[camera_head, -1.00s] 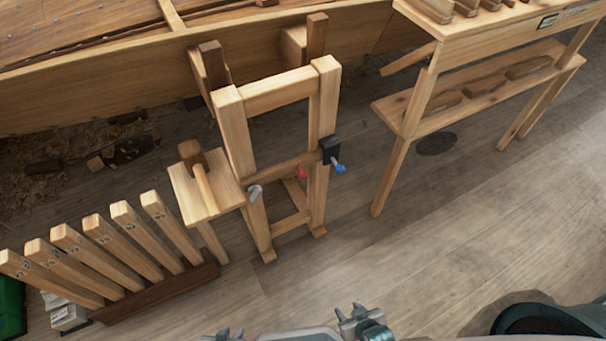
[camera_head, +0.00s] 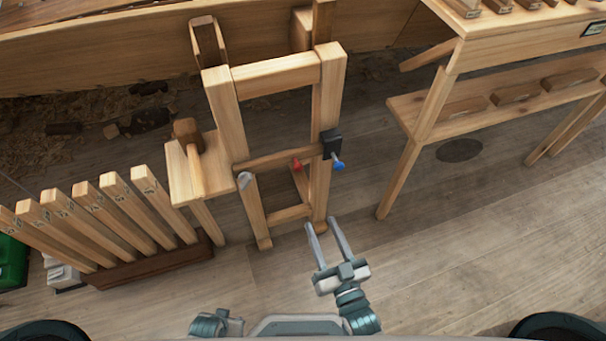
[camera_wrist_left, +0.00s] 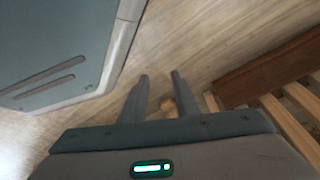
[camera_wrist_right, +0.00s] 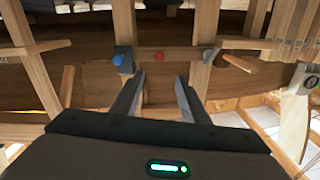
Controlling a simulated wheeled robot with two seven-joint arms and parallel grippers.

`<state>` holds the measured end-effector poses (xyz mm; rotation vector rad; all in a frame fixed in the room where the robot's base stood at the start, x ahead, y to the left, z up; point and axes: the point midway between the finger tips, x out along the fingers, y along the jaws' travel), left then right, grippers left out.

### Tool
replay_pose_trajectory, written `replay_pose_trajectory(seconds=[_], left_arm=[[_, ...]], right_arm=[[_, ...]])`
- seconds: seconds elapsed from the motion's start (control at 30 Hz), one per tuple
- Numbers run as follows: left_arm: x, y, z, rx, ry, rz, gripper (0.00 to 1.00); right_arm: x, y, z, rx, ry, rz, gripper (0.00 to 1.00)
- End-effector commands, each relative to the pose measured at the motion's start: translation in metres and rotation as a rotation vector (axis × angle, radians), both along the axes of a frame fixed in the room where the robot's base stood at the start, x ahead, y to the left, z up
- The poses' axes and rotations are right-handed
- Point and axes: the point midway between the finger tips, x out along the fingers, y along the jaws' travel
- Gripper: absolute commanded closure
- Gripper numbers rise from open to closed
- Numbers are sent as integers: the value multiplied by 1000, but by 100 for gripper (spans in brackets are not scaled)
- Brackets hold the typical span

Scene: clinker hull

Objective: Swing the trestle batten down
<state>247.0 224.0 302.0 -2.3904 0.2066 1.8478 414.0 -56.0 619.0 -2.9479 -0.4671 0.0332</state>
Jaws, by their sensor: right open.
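The wooden trestle (camera_head: 222,105) stands upright in the middle of the head view. Its batten (camera_head: 275,160) lies roughly level between the two posts. A grey pin (camera_head: 244,180) is at the left post and a black block (camera_head: 331,144) with a blue knob (camera_head: 338,165) at the right post. A red knob (camera_head: 297,165) shows near the batten. My right gripper (camera_head: 325,222) is open and empty, in front of and below the blue knob. Its wrist view shows the blue knob (camera_wrist_right: 118,60) and red knob (camera_wrist_right: 159,57) beyond the fingers. My left gripper (camera_wrist_left: 160,76) is open and empty, low over the floor.
A small shelf with a mallet (camera_head: 188,135) adjoins the trestle's left side. A rack of upright wooden slats (camera_head: 120,215) stands at lower left. A wooden bench (camera_head: 435,105) stands to the right, the hull (camera_head: 120,60) behind. Floor in front and at right is clear.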

Motion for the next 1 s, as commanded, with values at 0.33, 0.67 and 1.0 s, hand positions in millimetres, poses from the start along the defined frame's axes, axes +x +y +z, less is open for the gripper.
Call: replay_pose_trajectory(seconds=[0.33, 0.67, 1.0], left_arm=[[1, 0, 1, -1, -6, 0, 72], [4, -3, 2, -5, -30, -4, 72], [12, -10, 3, -16, -60, -8, 72]], right_arm=[[15, 4, 0, -1, 1, 0, 60], [63, 20, 1, -2, 0, 0, 60], [121, 39, 0, -1, 1, 0, 60]])
